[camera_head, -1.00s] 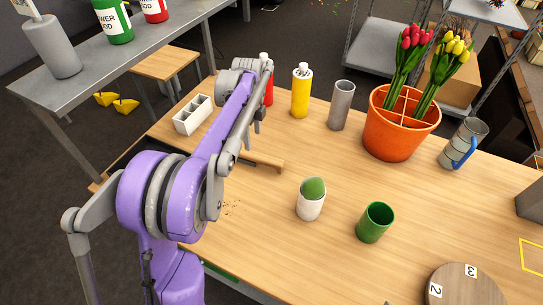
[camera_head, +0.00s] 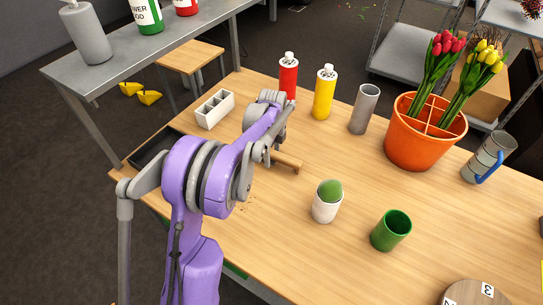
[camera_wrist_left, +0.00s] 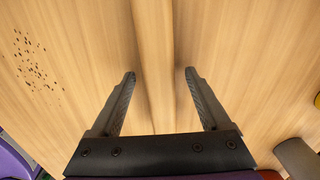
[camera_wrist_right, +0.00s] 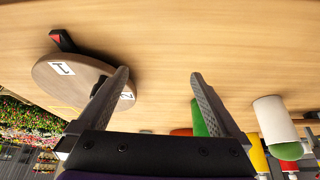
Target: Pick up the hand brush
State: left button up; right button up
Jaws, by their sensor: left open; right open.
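The hand brush (camera_head: 287,162) lies on the wooden table. Only the end of its wooden handle shows in the head view, to the right of my left arm; the arm hides the rest. In the left wrist view a long wooden handle (camera_wrist_left: 153,45) runs between the fingers of my left gripper (camera_wrist_left: 159,72). The left gripper is open, with a gap on both sides of the handle. No bristles show. My right gripper (camera_wrist_right: 162,75) is open and empty, seen only in its own wrist view, facing the table top.
Brown crumbs (camera_wrist_left: 33,62) lie on the table beside the handle. A black tray (camera_head: 150,150) is at the left edge. A white cup with a green sponge (camera_head: 327,202), a green cup (camera_head: 390,231), bottles and an orange tulip pot (camera_head: 418,145) stand to the right.

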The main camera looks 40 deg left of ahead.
aim_at(272, 153)
pick_arm(q)
grip_shut()
dwell(0.3)
jog(key=shift+r, duration=0.1)
notch_tip(272, 153, up, 10)
jog(key=shift+f+p, duration=0.1)
jog(key=shift+p, duration=0.2)
